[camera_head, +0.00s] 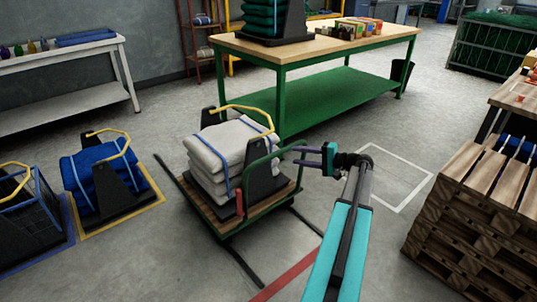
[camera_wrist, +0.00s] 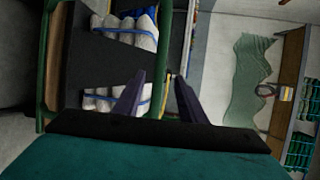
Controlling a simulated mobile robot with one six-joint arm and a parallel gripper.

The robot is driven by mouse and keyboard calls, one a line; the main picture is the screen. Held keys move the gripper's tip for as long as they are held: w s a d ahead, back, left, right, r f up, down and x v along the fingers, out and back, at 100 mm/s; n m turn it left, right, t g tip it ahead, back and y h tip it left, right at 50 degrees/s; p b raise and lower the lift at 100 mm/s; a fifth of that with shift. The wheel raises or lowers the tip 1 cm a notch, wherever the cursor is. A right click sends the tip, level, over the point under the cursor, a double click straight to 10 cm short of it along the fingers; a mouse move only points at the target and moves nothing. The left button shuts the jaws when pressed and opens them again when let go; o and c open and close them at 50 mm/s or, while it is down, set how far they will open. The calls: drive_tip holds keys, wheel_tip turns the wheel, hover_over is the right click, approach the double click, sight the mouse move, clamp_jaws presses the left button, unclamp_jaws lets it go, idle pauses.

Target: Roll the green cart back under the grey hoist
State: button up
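The green cart (camera_head: 222,213) stands in the middle of the head view, with a wooden deck and a green push handle (camera_head: 275,152). It carries a stack of white folded bundles (camera_head: 222,150) with blue straps in a dark holder with a yellow handle. My gripper (camera_head: 298,156) is at the right end of the cart's handle. In the wrist view its two fingers (camera_wrist: 158,85) are apart, with a green handle bar (camera_wrist: 165,40) showing between them. I cannot tell whether they touch it. I cannot make out a grey hoist.
Dark rails or strips (camera_head: 243,266) lie on the floor beside the cart. A green workbench (camera_head: 330,100) stands behind it. Stacked pallets (camera_head: 450,215) are at the right. A blue bundle load (camera_head: 95,180) sits at the left. A white floor outline (camera_head: 415,193) is empty.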

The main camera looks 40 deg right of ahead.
drive_tip(key=shift+w, duration=0.1)
drive_tip(key=b+x, duration=0.2)
drive_tip(key=x, duration=1.1)
drive_tip(key=shift+w+f, duration=0.15)
drive_tip(key=shift+w, duration=0.15)
drive_tip(key=shift+a, duration=0.15)
drive_tip(key=shift+c, duration=0.3)
clamp_jaws()
